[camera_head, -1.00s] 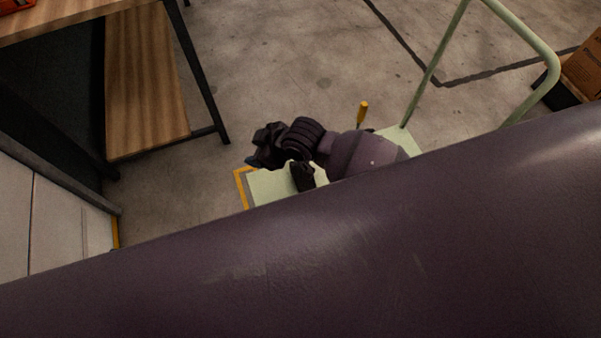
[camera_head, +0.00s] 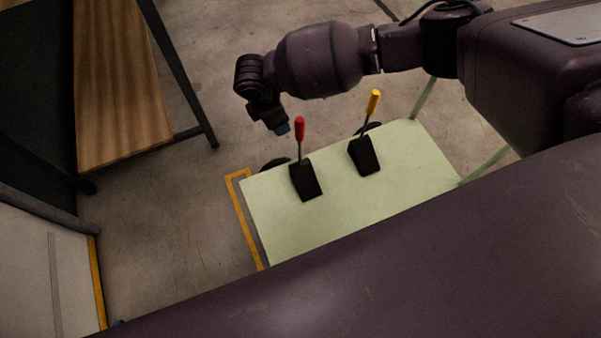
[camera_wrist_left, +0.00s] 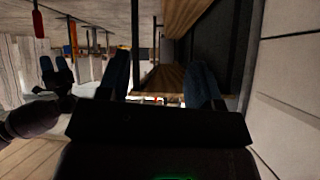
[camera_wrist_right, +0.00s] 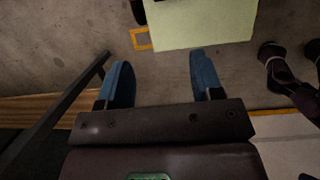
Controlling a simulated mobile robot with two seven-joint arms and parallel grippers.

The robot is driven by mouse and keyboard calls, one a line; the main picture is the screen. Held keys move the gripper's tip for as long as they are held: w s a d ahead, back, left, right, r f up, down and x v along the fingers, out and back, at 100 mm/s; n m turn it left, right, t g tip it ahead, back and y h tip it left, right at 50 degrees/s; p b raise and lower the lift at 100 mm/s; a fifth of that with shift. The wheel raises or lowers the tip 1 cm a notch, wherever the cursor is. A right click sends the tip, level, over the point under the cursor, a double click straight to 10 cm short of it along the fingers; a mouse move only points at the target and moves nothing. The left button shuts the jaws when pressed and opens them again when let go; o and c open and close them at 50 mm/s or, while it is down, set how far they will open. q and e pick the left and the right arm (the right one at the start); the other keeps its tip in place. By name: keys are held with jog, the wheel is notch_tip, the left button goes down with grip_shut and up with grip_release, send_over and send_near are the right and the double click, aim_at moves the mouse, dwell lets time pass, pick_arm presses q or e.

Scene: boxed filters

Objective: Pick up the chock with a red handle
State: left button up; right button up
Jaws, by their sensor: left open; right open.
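The chock with a red handle (camera_head: 305,182) stands on the pale green platform of a cart (camera_head: 400,190) in the head view. It has a black wedge body and an upright stem with a red grip. A red handle (camera_wrist_left: 38,22) also shows at the upper left of the left wrist view. My right gripper (camera_head: 281,127) appears just left of the red handle in the head view, apart from the chock as far as I can tell. In the right wrist view the right gripper (camera_wrist_right: 160,72) is open and empty. My left gripper (camera_wrist_left: 160,80) is open and empty in its wrist view.
A second black chock with a yellow handle (camera_head: 364,155) stands right of the red one. A wooden-shelved table (camera_head: 115,85) with dark legs is at the left. A white panel (camera_head: 45,270) is at the lower left. Bare concrete lies between table and cart.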

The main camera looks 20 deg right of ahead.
aim_at(298, 120)
jog(key=shift+g+h, duration=0.3)
jog(key=shift+h, duration=0.6)
jog(key=w+d+f+b, duration=0.2)
jog(key=d+f, duration=0.1)
jog(key=w+d+f+b, duration=0.1)
jog(key=d+f, duration=0.1)
jog(key=shift+w+d, duration=0.15)
jog(key=shift+d, duration=0.05)
jog(key=shift+w+d+f, duration=0.1)
jog(key=shift+f, duration=0.1)
jog(key=b+x, duration=0.2)
jog(key=x, duration=0.2)
jog(key=shift+s+f, duration=0.2)
jog(key=shift+f, duration=0.05)
jog(key=shift+w+f, duration=0.1)
jog(key=shift+f, duration=0.15)
jog(key=shift+d+r, duration=0.1)
jog(key=shift+r, duration=0.05)
jog(key=c, duration=0.9)
jog(key=shift+w, duration=0.1)
jog(key=shift+c, duration=0.9)
pick_arm(q)
jog(key=f, duration=0.1)
jog(key=m, duration=0.1)
jog(key=d+f, duration=0.1)
jog(key=shift+w+f, duration=0.25)
jog(key=shift+f, duration=0.05)
pick_arm(e)
jog(key=shift+r, duration=0.1)
